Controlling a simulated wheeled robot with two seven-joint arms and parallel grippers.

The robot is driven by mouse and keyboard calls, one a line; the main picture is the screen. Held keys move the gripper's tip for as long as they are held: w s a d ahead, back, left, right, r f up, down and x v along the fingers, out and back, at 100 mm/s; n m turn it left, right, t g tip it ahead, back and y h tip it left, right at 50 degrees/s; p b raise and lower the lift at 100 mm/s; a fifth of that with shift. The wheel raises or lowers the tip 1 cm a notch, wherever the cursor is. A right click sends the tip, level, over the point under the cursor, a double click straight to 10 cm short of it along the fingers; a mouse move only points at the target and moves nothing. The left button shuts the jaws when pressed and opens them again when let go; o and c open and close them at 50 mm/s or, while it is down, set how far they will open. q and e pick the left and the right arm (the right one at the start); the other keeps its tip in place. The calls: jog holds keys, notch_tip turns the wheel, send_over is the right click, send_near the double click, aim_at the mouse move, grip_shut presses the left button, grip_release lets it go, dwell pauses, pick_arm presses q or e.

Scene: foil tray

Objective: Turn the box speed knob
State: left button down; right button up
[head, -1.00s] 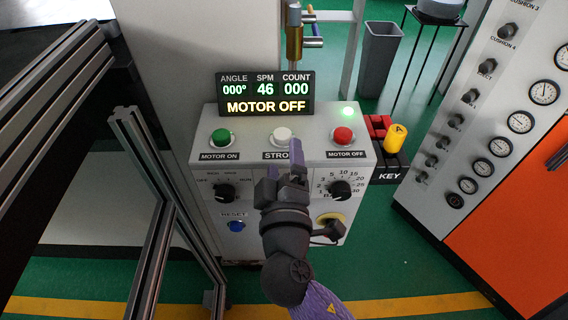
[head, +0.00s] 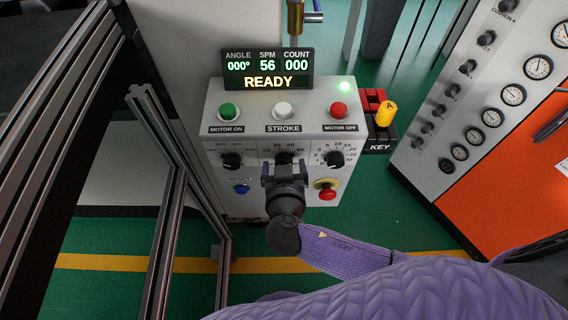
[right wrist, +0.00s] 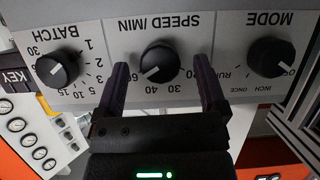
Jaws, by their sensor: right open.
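The black speed knob (right wrist: 160,62), labelled SPEED /MIN, sits in the middle of the box's front panel and appears upside down in the right wrist view. In the head view the knob (head: 284,158) is partly covered by my right gripper (head: 284,170). In the right wrist view my right gripper (right wrist: 162,75) is open, one finger on each side of the knob, with a visible gap on both sides. The control box (head: 215,105) has a display (head: 267,69) reading SPM 56 and READY. My left gripper is not in view.
The mode knob (head: 231,161) and batch knob (head: 334,159) flank the speed knob. Below are a blue reset button (head: 241,188) and a red button (head: 327,194). Metal frame posts (head: 160,125) stand left; an orange-and-white gauge cabinet (head: 505,170) stands right.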

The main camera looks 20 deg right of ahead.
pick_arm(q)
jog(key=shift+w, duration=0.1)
pick_arm(e)
jog(key=shift+w+d+f, duration=0.1)
jog(key=shift+w, duration=0.25)
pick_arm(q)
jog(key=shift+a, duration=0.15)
pick_arm(e)
jog(key=shift+c, duration=0.8)
grip_shut()
